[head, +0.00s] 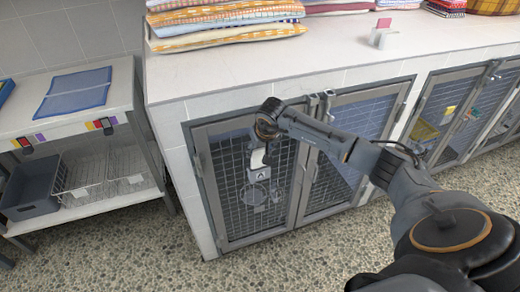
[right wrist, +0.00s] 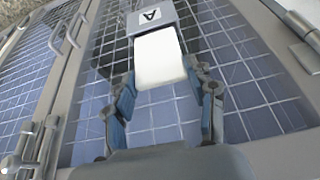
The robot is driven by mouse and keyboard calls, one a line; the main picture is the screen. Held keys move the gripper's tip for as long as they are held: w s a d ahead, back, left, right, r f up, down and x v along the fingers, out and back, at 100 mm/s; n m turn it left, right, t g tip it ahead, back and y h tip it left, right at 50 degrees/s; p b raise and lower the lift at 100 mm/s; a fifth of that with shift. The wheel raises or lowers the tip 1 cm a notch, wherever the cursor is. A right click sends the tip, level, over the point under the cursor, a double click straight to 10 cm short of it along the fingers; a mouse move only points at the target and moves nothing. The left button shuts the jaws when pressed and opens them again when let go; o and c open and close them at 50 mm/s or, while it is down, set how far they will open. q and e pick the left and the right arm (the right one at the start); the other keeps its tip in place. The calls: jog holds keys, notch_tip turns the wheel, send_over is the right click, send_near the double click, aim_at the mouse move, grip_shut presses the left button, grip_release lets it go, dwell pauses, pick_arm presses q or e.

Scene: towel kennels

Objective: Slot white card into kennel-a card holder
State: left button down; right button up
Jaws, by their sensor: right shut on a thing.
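The white card (right wrist: 160,58) is held between the blue-padded fingers of my right gripper (right wrist: 161,74) in the right wrist view. The grey card holder (right wrist: 150,17), marked with a black A on a white label, is on the mesh door just beyond the card. The card's far edge meets or overlaps the holder's near edge in the picture; I cannot tell whether it is inside. In the head view, my right arm reaches down to the left kennel door (head: 226,187), and the gripper is small and hard to make out against the mesh. My left gripper is out of view.
A white counter (head: 335,52) tops the kennels, with folded towels (head: 228,25) and a small pink-and-grey item (head: 383,36) on it. A side table (head: 108,108) at left holds a blue mat (head: 76,92); a grey bin (head: 32,188) is below. The speckled floor in front is clear.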

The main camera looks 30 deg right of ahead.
aim_at(260, 158)
jog(key=shift+f+b, duration=1.3)
jog(key=shift+f, duration=0.35)
jog(key=shift+f, duration=0.15)
jog(key=shift+s+d+f+b, duration=0.1)
jog(key=shift+d+f+b, duration=0.15)
jog(key=shift+f+b, duration=0.3)
jog(key=o, duration=1.1)
jog(key=shift+f, duration=0.1)
jog(key=shift+a, duration=0.1)
jog(key=v, duration=0.8)
jog(key=shift+r, duration=0.2)
